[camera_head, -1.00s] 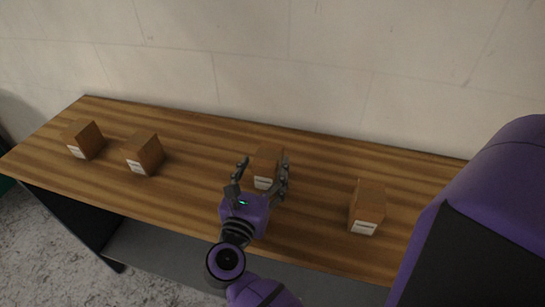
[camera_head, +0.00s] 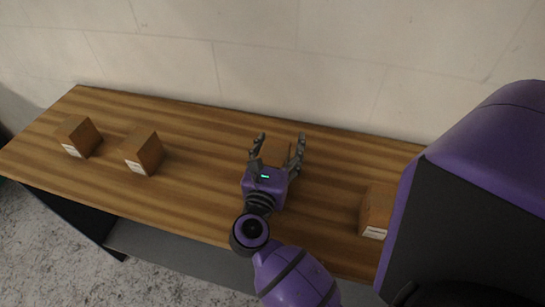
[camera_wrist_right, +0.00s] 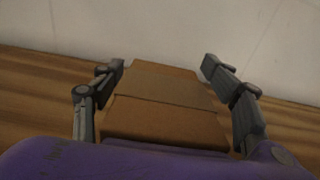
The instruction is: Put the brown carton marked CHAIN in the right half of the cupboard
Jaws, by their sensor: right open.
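A brown carton (camera_head: 275,151) stands on the striped wooden top, between the fingers of my right gripper (camera_head: 278,150). In the right wrist view the carton (camera_wrist_right: 165,103) fills the space between the two spread fingers of the gripper (camera_wrist_right: 165,75). A gap shows beside the right finger; the left finger is close to the carton's side. The gripper is open around it. Three more brown cartons with white labels stand on the top: one far left (camera_head: 78,137), one left of middle (camera_head: 143,151), one at right (camera_head: 377,210). I cannot read any label. The cupboard cannot be made out.
The wooden bench top (camera_head: 200,150) runs along a pale wall (camera_head: 260,60). A grey lower shelf (camera_head: 170,248) shows under its front edge. The top is clear between the left cartons and my gripper. My purple arm covers the lower right.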

